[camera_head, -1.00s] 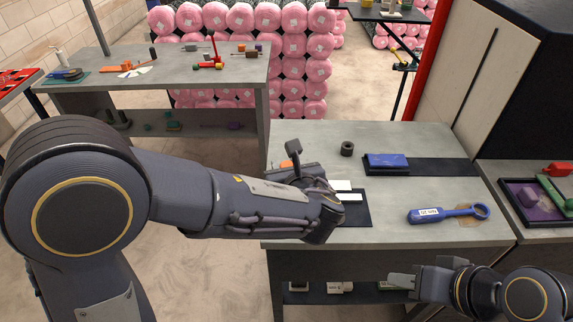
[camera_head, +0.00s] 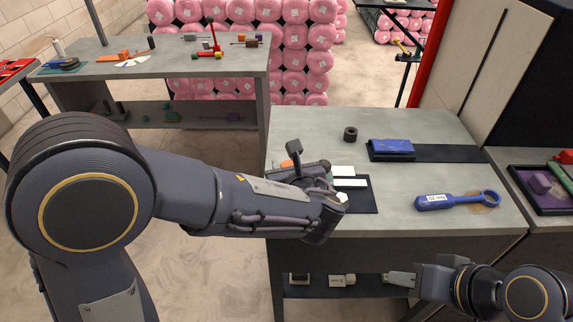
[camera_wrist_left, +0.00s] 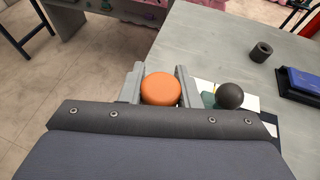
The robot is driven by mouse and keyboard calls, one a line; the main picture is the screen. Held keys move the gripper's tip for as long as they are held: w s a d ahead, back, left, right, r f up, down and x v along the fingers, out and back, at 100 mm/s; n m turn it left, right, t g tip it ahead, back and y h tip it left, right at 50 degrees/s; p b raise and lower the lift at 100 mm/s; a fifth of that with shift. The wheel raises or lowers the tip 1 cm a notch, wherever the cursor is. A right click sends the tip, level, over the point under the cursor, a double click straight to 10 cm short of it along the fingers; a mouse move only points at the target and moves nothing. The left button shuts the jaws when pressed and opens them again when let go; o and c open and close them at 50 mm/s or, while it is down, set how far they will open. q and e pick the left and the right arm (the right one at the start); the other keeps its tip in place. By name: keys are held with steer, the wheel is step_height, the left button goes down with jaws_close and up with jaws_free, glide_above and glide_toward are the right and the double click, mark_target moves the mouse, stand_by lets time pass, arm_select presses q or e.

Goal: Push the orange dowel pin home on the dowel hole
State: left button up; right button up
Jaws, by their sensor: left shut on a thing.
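The orange dowel pin (camera_wrist_left: 161,88) shows as a round orange face between the two grey fingers of my left gripper (camera_wrist_left: 160,87) in the left wrist view. The gripper is shut on it. In the head view only a small orange patch of the pin (camera_head: 287,163) shows behind my left gripper (camera_head: 300,170), at the left side of the bench. The dowel hole cannot be made out; my gripper and arm cover that area. My right gripper (camera_head: 403,279) is at the lower right, in front of the bench and below its top; its jaw opening is unclear.
A dark ball-shaped knob (camera_wrist_left: 229,95) is close beside the right finger. White blocks (camera_head: 350,183) lie on a dark mat (camera_head: 365,203).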

arm_select(q)
steer(key=shift+f, duration=0.1)
steer(key=shift+f+b, duration=2.1)
steer(key=shift+f, duration=0.05)
steer(key=o, duration=1)
steer(key=shift+o, duration=0.2)
steer(key=shift+s, duration=0.1)
steer(key=v, duration=0.7)
steer(key=shift+s+d+r, duration=0.15)
steer(key=shift+s, duration=0.2)
